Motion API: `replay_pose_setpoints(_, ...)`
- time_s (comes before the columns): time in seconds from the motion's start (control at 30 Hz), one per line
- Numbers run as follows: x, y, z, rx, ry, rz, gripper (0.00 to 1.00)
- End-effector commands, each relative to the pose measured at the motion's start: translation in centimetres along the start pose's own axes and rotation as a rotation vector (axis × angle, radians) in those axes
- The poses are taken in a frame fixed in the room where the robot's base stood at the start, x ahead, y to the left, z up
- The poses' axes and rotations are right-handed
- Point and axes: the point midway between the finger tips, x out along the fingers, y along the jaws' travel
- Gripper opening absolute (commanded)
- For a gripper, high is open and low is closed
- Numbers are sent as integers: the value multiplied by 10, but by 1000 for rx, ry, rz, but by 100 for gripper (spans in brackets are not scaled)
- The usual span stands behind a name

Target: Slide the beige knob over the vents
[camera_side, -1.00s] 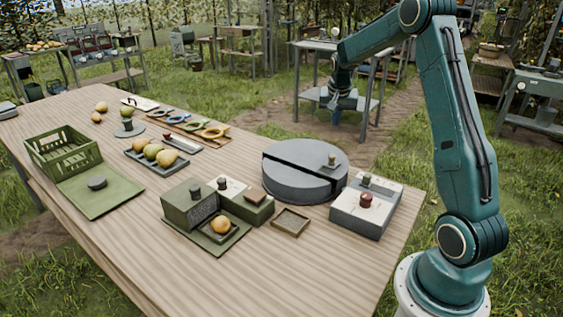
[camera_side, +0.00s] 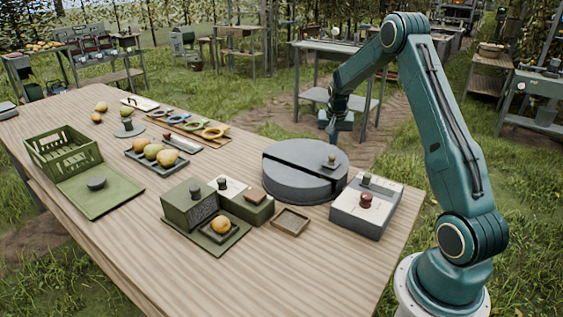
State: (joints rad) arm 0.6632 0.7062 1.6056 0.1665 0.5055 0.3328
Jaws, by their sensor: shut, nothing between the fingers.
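A round grey drum (camera_side: 290,178) with a dark slot across its top stands near the right end of the table. A small beige plate with a knob (camera_side: 331,161) sits on the drum's top, right of the slot. It looks like the beige knob. I cannot make out the vents. My gripper (camera_side: 332,138) points down just behind the drum's back right edge, apart from the knob. It is shut and empty; its fingertips are small and hard to make out.
A small wooden tray (camera_side: 290,221) and a green box (camera_side: 190,205) lie in front and to the left. A green crate (camera_side: 62,152) and pears are farther left. The table's front is clear.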

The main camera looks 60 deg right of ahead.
Motion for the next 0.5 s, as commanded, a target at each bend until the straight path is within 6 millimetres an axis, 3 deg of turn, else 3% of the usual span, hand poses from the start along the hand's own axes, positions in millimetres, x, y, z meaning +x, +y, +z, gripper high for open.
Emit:
replay_pose_setpoints(0.07,10,0,1,0,-2,1,0)
replay_pose_setpoints(0.5,2,0,33,-1,0,0,0)
